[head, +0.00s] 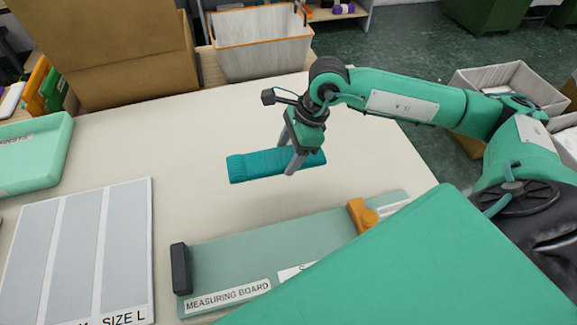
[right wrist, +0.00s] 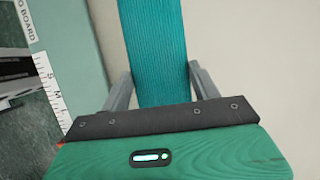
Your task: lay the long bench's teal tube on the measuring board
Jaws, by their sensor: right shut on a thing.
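The teal tube (head: 250,166) is a ribbed knitted piece lying level, lengthwise left to right, behind the measuring board in the head view. My right gripper (head: 288,162) points down and is shut on the tube near its right part. In the right wrist view the tube (right wrist: 155,50) runs between the two fingers. I cannot tell whether the tube touches the bench or hangs just above it. The green measuring board (head: 235,245) has a dark end block at left and an orange slider at right. Its edge also shows in the wrist view (right wrist: 80,55). My left gripper is not in view.
A grey three-panel board marked SIZE L (head: 75,245) lies at left. A mint tray (head: 35,150) is behind it. A cardboard box (head: 125,65) and a white basket (head: 260,45) stand at the back. The bench is clear around the tube.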

